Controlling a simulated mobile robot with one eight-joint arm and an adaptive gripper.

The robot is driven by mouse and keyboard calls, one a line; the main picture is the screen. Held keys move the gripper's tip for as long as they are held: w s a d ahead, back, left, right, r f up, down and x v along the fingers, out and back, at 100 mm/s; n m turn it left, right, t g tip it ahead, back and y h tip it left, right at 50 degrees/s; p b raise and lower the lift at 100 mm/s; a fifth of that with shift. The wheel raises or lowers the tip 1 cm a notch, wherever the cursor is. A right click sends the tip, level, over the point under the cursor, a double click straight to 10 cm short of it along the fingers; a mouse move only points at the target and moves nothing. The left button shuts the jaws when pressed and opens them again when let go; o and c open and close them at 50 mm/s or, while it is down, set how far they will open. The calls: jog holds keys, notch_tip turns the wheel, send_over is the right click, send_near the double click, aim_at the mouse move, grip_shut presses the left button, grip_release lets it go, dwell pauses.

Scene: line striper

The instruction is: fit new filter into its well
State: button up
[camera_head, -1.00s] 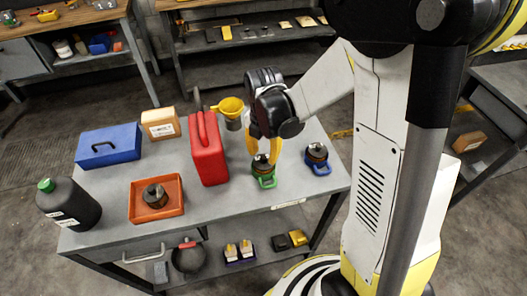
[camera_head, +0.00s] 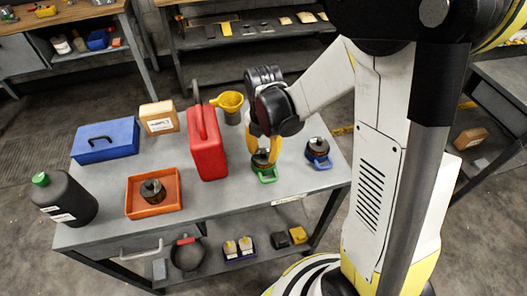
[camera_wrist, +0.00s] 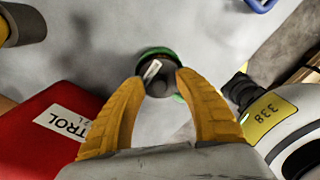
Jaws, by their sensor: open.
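A dark cylindrical filter (camera_head: 261,158) stands in a green holder (camera_head: 268,177) near the front right of the grey table. My gripper (camera_head: 262,152) points down over it, its yellow fingers apart on either side of the filter's top. In the wrist view, the filter's dark top (camera_wrist: 158,86) with a pale label lies between the fingertips (camera_wrist: 161,80); the green rim (camera_wrist: 158,51) shows behind. Contact cannot be told. Another dark filter stands in a blue holder (camera_head: 321,163) to the right. A dark round part (camera_head: 152,190) sits in the orange tray (camera_head: 154,209). No empty well is clearly visible.
A red petrol can (camera_head: 207,150) stands close left of my gripper, with a yellow funnel (camera_head: 229,102) behind. A blue toolbox (camera_head: 106,142), a cardboard box (camera_head: 159,118) and a black bottle (camera_head: 68,199) stand farther left. The table's front right is clear.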

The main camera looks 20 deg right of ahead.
grip_shut()
jog(key=shift+r+p, duration=0.5)
jog(key=shift+r, duration=0.25)
jog(key=shift+r+p, duration=1.65)
jog(key=shift+r, duration=0.65)
jog(key=shift+f, duration=0.15)
